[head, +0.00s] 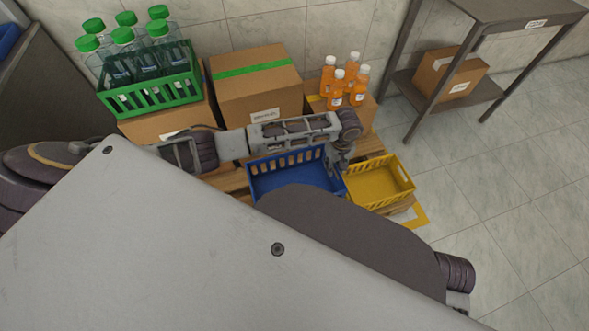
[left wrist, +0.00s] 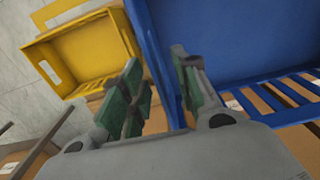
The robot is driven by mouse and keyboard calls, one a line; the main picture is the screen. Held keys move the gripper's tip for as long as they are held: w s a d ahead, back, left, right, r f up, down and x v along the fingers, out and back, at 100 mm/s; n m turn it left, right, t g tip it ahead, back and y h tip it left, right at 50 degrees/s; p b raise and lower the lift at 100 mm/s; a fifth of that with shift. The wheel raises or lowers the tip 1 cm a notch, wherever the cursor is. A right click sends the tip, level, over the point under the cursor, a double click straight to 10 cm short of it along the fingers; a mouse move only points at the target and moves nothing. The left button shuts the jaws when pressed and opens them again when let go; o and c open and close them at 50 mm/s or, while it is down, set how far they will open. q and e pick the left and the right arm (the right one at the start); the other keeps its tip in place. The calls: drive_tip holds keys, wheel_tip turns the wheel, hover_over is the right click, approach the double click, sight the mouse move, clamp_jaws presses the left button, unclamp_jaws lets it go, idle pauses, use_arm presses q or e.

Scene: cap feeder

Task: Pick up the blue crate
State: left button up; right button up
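The blue crate (head: 290,172) is open-topped and looks empty; it sits on a wooden pallet, its near part hidden by my body. It also shows in the left wrist view (left wrist: 235,40). My left gripper (head: 340,164) is at the crate's right side in the head view. In the left wrist view my left gripper (left wrist: 160,95) is open, with green-padded fingers apart and the crate's side wall running between them. I cannot tell whether either finger touches the wall. My right gripper is not in view.
A yellow crate (head: 378,184) stands close to the right of the blue one. Behind are cardboard boxes (head: 255,85), orange bottles (head: 338,88) and a green crate (head: 150,95) of green-capped bottles. A metal shelf (head: 480,75) stands at right. The floor at right is clear.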

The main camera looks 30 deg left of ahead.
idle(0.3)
use_arm(q)
clamp_jaws()
drive_tip(key=shift+r, duration=0.1)
